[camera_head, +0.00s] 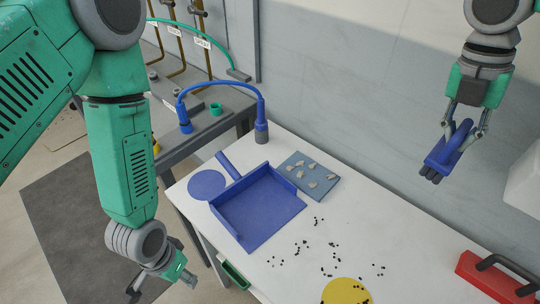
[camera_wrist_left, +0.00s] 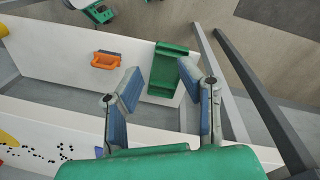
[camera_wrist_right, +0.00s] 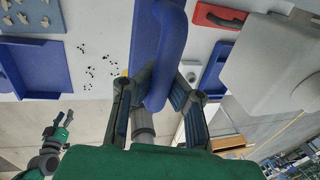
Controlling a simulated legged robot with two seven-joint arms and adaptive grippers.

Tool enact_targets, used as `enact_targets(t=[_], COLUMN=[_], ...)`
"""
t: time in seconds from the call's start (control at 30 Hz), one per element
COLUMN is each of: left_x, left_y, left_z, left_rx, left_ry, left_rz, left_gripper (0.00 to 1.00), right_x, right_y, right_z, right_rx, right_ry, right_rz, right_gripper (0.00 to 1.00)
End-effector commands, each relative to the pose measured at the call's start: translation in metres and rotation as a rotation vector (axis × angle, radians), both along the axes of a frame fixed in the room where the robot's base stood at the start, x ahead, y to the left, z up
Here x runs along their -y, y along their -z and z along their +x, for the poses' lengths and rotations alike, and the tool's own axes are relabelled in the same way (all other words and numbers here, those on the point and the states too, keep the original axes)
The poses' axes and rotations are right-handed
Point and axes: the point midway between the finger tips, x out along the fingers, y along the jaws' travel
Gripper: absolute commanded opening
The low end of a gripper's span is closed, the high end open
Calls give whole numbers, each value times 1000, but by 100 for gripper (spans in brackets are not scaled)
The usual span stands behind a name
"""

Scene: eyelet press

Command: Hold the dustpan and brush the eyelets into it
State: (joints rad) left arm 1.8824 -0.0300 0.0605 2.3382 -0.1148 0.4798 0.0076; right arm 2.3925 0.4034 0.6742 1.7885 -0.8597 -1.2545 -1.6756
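The blue dustpan (camera_head: 258,208) lies on the white table, its handle (camera_head: 228,165) pointing to the back left. Several small black eyelets (camera_head: 320,250) are scattered on the table to its right; they also show in the left wrist view (camera_wrist_left: 38,152) and right wrist view (camera_wrist_right: 95,66). My right gripper (camera_head: 464,130) is shut on the blue brush (camera_head: 450,150) and holds it above the table at the right; the brush handle fills the middle of the right wrist view (camera_wrist_right: 166,55). My left gripper (camera_head: 160,284) is open and empty, beyond the table's front edge and apart from the dustpan.
A blue disc (camera_head: 206,184) lies left of the dustpan. A grey-blue mat (camera_head: 318,177) with several pale pieces lies behind it. A yellow disc (camera_head: 346,291) and a red case (camera_head: 490,278) are at the right. A green tray (camera_wrist_left: 172,68) shows below the table's front.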

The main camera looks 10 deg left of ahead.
Motion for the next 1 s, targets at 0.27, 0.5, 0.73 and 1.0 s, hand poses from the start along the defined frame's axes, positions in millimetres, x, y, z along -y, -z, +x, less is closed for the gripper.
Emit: enact_targets(t=[0.27, 0.5, 0.73, 1.0], left_x=[46, 42, 37, 37], left_y=[-68, -138, -158, -118], left_z=[123, 192, 209, 208], left_rx=[0, 13, 14, 9], left_ry=[298, 464, 502, 504], left_rz=[-55, 52, 102, 104], left_gripper=[33, 33, 33, 33], right_x=[0, -1, -1, 0], right_y=[-1, -1, -1, -1], right_z=[-2, -1, -2, -1], right_rx=[3, 2, 2, 2], right_ry=[1, 1, 1, 1], right_rz=[0, 0, 0, 0], right_gripper=[0, 0, 0, 0])
